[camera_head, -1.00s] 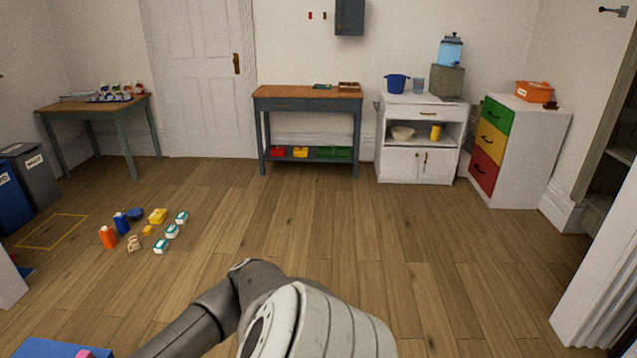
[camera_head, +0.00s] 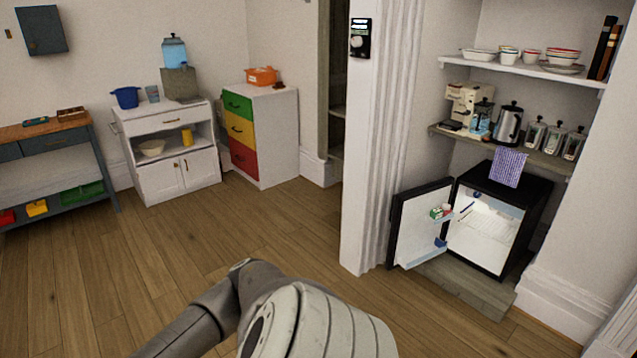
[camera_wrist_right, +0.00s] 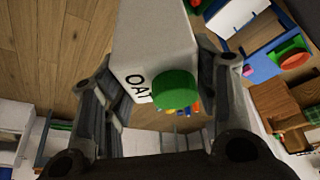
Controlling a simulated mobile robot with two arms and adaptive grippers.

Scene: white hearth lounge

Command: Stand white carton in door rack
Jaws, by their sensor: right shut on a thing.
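In the right wrist view, a white carton (camera_wrist_right: 150,38) with a green cap and the letters "OAT" sits between the fingers of my right gripper (camera_wrist_right: 165,82), which is shut on it. The far end of the carton runs out of the picture. In the head view, the small black fridge (camera_head: 510,232) stands open in the alcove. Its door (camera_head: 411,231) is swung out to the left, inner side showing. The door rack (camera_head: 423,256) runs low along the door, with a small blue item near the hinge. My grippers and the carton are out of the head view.
A small red, green and white item (camera_head: 441,211) sits on the door's upper part. A wall edge (camera_head: 362,170) stands left of the door. The wooden floor (camera_head: 190,260) ahead is clear.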

